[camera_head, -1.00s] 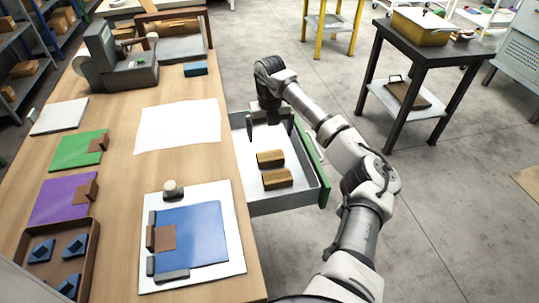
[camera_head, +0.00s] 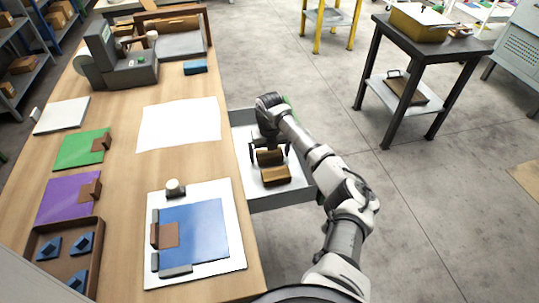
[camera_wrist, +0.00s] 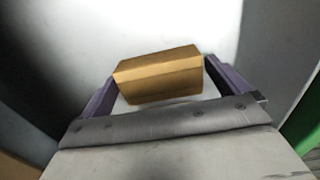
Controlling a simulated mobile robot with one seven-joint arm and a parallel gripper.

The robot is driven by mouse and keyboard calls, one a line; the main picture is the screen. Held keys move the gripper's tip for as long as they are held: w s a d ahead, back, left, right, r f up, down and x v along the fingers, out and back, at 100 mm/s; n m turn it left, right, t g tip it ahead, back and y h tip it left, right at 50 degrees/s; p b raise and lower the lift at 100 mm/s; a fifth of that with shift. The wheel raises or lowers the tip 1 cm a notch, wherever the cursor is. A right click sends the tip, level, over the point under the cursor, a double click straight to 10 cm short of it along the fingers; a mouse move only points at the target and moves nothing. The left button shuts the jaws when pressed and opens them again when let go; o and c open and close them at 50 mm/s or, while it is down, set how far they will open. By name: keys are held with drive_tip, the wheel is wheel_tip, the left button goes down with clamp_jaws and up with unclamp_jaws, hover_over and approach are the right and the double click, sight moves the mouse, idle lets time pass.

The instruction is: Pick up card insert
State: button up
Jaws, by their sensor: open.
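In the wrist view, one tan card insert (camera_wrist: 158,76) sits between the two fingers of my gripper (camera_wrist: 158,88), which are spread apart. I cannot tell whether either finger touches it.
The drawer walls stand close around my gripper. The wooden bench (camera_head: 125,170) at left holds a white sheet (camera_head: 180,124), a blue panel (camera_head: 200,235) on a white board and a brown tray (camera_head: 55,270). A black table (camera_head: 440,50) stands at the back right. Open floor lies to the right.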

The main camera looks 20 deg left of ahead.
sight(270, 153)
drive_tip(key=shift+c, duration=0.3)
drive_tip(key=c, duration=0.8)
drive_tip(key=shift+r, duration=0.1)
wheel_tip(270, 153, up, 20)
drive_tip(key=b, duration=0.3)
drive_tip(key=shift+d, duration=0.1)
